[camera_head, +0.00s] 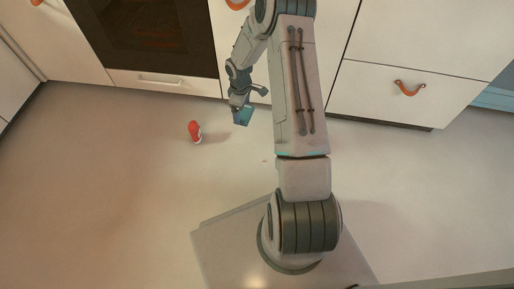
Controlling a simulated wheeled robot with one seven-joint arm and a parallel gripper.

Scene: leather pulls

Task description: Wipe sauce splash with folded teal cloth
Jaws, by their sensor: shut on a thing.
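My gripper (240,104) is left of my upper arm link, in front of the drawer below the oven. It is shut on the folded teal cloth (242,117), which hangs from the fingertips above the floor. Whether the cloth touches the floor cannot be told from this view. No clear sauce splash can be made out; a tiny faint mark (265,160) shows on the floor, and my arm hides part of the floor to the right.
A small red and white object (195,132) stands on the floor left of my gripper. Behind are the oven (150,35) and white cabinets with orange leather pulls (409,88). The floor at left and front is clear.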

